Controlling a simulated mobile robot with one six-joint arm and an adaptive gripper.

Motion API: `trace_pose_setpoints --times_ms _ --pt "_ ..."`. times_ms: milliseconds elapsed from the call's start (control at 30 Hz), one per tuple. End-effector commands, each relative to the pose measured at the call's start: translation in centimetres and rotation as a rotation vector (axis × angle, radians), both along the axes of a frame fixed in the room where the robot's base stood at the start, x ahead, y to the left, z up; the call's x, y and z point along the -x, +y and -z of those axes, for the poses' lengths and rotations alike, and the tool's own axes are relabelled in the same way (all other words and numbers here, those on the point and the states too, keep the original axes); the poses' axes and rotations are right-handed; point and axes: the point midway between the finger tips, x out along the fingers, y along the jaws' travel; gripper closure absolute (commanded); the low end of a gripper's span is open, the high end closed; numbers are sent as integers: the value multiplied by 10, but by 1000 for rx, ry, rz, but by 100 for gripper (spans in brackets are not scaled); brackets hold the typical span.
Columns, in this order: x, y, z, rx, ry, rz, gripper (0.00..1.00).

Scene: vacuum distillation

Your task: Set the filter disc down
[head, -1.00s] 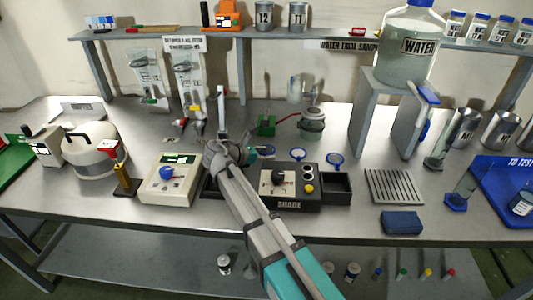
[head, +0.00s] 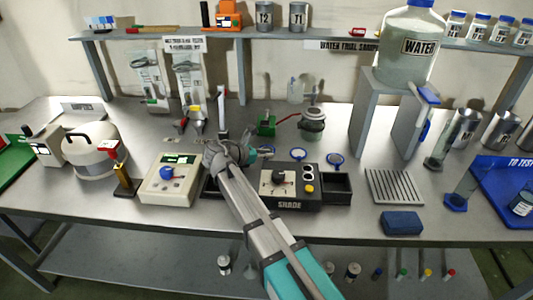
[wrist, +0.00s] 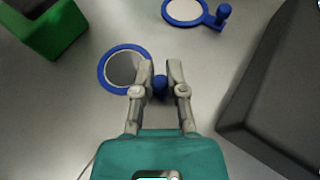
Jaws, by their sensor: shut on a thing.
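In the wrist view my gripper (wrist: 160,75) is shut on the small blue knob (wrist: 160,87) of a filter disc. The disc (wrist: 103,83) has a blue ring around a dark grey centre and lies flat, to the left of the fingertips. The fingers cover part of its right edge. Whether its underside touches the bench cannot be told. In the head view my gripper (head: 262,152) is low over the bench, left of the shade box, and mostly hides the disc.
A green block (wrist: 52,32) is at the wrist view's upper left. The dark box wall (wrist: 268,100) is on the right.

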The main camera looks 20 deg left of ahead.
Motion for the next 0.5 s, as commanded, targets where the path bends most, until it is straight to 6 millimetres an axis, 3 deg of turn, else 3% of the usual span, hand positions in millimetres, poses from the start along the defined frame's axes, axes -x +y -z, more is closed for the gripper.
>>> trace_pose_setpoints --times_ms 500 --pt "0 0 -22 0 0 0 100"
